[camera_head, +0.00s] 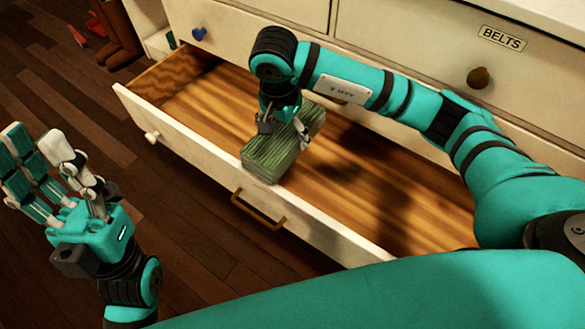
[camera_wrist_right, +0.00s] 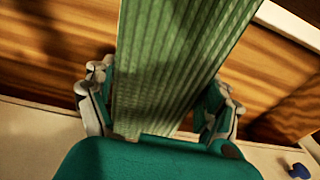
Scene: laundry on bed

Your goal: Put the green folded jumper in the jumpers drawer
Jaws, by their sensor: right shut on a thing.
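The green folded jumper (camera_head: 270,155) is a ribbed, block-like bundle at the open drawer (camera_head: 345,165), near its front wall. My right gripper (camera_head: 284,127) is shut on the jumper from above. In the right wrist view the jumper (camera_wrist_right: 170,70) fills the middle, with fingers of my right gripper (camera_wrist_right: 158,115) on both sides of it. I cannot tell whether the jumper touches the drawer floor. My left gripper (camera_head: 55,165) is open and empty at the left, outside the drawer and over the floor. The open drawer's own label is not visible.
The rest of the drawer's wooden floor looks empty. A closed drawer labelled BELTS (camera_head: 502,38) with a dark knob (camera_head: 479,78) is above right. The open drawer's front has a brass handle (camera_head: 258,209) and a white knob (camera_head: 152,137). Brown boots (camera_head: 118,35) stand at upper left.

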